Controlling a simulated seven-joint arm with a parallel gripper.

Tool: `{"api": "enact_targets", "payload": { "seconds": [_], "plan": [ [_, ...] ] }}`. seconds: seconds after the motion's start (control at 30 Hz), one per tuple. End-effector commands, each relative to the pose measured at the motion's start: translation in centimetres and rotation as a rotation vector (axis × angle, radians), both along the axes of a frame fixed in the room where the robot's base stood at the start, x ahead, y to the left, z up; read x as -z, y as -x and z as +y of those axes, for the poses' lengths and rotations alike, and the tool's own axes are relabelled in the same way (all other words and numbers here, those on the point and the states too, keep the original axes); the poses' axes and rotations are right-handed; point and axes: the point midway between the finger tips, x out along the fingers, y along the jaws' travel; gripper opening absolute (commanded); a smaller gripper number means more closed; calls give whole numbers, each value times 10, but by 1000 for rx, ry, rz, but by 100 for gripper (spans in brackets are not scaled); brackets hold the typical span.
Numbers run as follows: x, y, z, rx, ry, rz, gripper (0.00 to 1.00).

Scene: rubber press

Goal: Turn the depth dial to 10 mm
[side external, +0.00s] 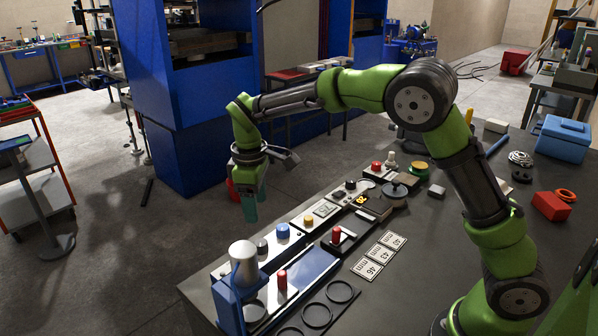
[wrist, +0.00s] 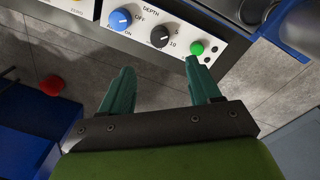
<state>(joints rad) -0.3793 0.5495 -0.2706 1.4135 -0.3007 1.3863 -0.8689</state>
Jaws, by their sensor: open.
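The depth dial (wrist: 160,36) is a small black round knob on a white panel, with "DEPTH", "5" and "10" printed near it. Its pointer direction is too small to read surely. In the side view the dial (side external: 262,245) shows beside a blue knob (side external: 283,230). My gripper (wrist: 160,68) is open and empty, with two green fingers apart. In the wrist view the dial lies beyond the fingertips, between their lines, untouched. In the side view my gripper (side external: 250,207) hangs above and behind the panel, beyond the table's far edge.
In the wrist view a blue OFF knob (wrist: 120,20) is left of the dial and a green button (wrist: 197,48) is right of it. A pale cylinder (side external: 243,262) stands close to the dial. A red-topped lever (side external: 281,279) and number plates (side external: 378,257) lie nearer.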

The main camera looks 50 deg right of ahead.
Motion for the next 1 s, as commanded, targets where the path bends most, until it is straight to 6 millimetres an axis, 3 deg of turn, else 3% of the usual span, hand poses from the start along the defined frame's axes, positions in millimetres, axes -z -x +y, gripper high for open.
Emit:
{"api": "enact_targets", "payload": {
  "seconds": [0.3, 0.5, 0.7, 1.0],
  "plan": [
    [71, -1, -3, 0, 1, 4, 62],
    [102, -3, -5, 1, 0, 2, 62],
    [115, -4, -6, 2, 0, 0, 62],
    [115, -4, -6, 1, -1, -2, 59]
  ]
}}
